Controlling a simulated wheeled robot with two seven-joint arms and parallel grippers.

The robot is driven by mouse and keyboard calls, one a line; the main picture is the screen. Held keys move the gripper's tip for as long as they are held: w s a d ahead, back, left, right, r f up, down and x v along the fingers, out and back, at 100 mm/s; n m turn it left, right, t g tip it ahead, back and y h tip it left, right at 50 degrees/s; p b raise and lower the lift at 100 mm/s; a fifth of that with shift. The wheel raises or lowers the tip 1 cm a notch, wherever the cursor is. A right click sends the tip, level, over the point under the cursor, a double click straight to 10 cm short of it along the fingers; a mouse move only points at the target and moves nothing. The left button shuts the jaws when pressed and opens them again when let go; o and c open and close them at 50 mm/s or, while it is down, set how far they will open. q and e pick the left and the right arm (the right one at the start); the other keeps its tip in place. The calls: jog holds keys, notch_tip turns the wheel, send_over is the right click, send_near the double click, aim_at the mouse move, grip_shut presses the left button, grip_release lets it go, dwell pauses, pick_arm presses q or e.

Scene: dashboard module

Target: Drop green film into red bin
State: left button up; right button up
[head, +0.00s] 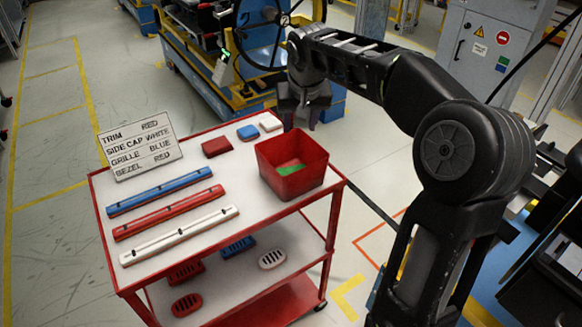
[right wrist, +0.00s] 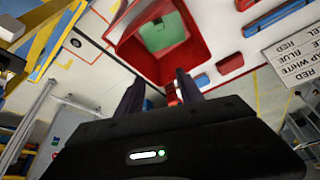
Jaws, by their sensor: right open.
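The green film (head: 289,169) lies inside the red bin (head: 309,179), on its floor. It also shows in the right wrist view (right wrist: 158,38) inside the red bin (right wrist: 195,50). The bin stands at the right end of the cart top. My right gripper (head: 300,120) is above and behind the bin's far edge, apart from the film. In the right wrist view its two fingers (right wrist: 158,88) are spread with nothing held between them. My left gripper does not show.
The red cart (head: 240,275) carries blue, red and white strips (head: 170,211) at left, small red, blue and white blocks (head: 248,132) at the back, and a label sign (head: 140,149). Its lower shelf holds slotted parts (head: 238,247). A blue and yellow workstation (head: 210,80) stands behind.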

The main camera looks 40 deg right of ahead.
jog(key=v, duration=0.7)
jog(key=shift+b, duration=0.3)
dwell(0.4)
